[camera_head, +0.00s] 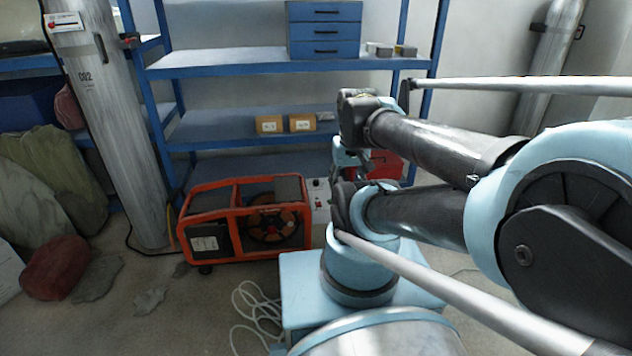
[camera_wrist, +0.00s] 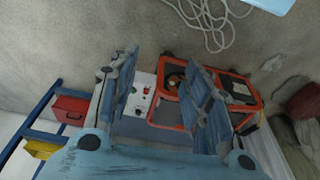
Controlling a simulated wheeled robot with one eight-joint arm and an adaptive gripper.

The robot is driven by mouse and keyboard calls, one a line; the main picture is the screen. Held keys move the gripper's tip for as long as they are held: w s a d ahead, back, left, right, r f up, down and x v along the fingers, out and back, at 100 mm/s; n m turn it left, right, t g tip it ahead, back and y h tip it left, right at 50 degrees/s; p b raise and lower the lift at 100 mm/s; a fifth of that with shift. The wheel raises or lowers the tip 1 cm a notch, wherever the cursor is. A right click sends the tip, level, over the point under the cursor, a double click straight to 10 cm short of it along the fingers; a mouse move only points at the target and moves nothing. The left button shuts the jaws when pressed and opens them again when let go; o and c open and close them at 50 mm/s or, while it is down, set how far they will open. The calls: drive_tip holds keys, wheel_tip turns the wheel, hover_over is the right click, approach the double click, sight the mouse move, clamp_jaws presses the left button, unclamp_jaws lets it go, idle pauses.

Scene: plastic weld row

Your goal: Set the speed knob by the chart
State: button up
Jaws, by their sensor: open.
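An orange-framed machine (camera_head: 245,222) stands on the floor in front of the shelf in the head view. Its white control panel (camera_head: 320,202) is at its right end, partly hidden by my arm. The wrist view shows the machine (camera_wrist: 243,90) rotated, with the white panel (camera_wrist: 141,98) carrying small red and dark controls. I cannot tell which control is the speed knob or read its setting. My gripper (camera_wrist: 162,62) is open and empty. The panel shows between its fingers, beyond them and apart. No chart can be clearly made out.
A blue shelf (camera_head: 215,63) stands behind, with a blue drawer unit (camera_head: 325,30) and small boxes. A pale cable (camera_head: 258,308) lies on the floor. A red box (camera_wrist: 70,108) is near the panel.

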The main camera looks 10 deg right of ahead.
drive_tip(key=w+r, duration=0.4)
drive_tip(key=w, duration=0.3)
drive_tip(key=w+r, duration=0.4)
drive_tip(key=w, duration=0.3)
drive_tip(key=n+g, duration=0.2)
hover_over(316, 180)
wheel_tip(316, 180, down, 26)
wheel_tip(316, 180, down, 16)
drive_tip(key=shift+s+f, duration=0.15)
drive_tip(key=shift+f, duration=0.05)
drive_tip(key=c, duration=1)
